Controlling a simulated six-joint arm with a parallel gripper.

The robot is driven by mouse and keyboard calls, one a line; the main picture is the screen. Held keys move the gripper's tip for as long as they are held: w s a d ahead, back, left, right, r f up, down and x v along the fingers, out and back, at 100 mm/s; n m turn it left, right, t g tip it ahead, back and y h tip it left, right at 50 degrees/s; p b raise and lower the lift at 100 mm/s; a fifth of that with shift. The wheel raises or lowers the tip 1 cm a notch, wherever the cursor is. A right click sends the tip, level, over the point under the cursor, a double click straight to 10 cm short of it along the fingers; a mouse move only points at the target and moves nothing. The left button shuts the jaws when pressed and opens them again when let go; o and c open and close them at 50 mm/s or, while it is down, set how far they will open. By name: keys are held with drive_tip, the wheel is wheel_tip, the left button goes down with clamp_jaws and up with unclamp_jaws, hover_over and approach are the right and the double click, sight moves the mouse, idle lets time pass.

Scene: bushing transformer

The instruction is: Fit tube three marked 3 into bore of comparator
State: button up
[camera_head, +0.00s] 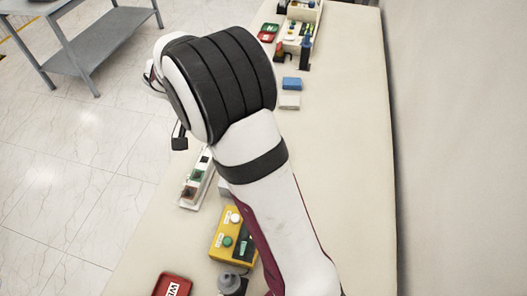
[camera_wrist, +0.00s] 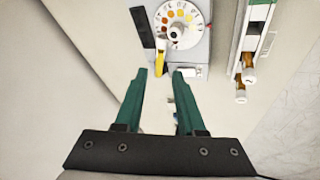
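In the wrist view, the comparator (camera_wrist: 196,50) is a grey box with a round white dial of yellow-to-orange discs, at top centre. A slim yellow piece (camera_wrist: 159,61), perhaps a tube, stands at the box's near edge. A pale rack (camera_wrist: 252,43) to the right holds tubes with amber contents and whitish ends (camera_wrist: 241,93). No mark 3 is legible, so I cannot tell which is tube three. My gripper (camera_wrist: 160,73) has two green fingers spread apart, with their tips near the comparator's near edge. In the head view my arm hides the gripper and the comparator.
In the head view, a yellow button box (camera_head: 228,222), a red tray (camera_head: 173,285) and a grey knobbed object (camera_head: 231,284) lie near. A blue block (camera_head: 292,83) and a pale block (camera_head: 290,102) lie farther off. The bench's right side (camera_head: 350,150) is clear.

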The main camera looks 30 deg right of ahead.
drive_tip(key=x, duration=1.1)
drive_tip(key=shift+w+d, duration=0.1)
drive_tip(key=shift+w, duration=0.1)
clamp_jaws()
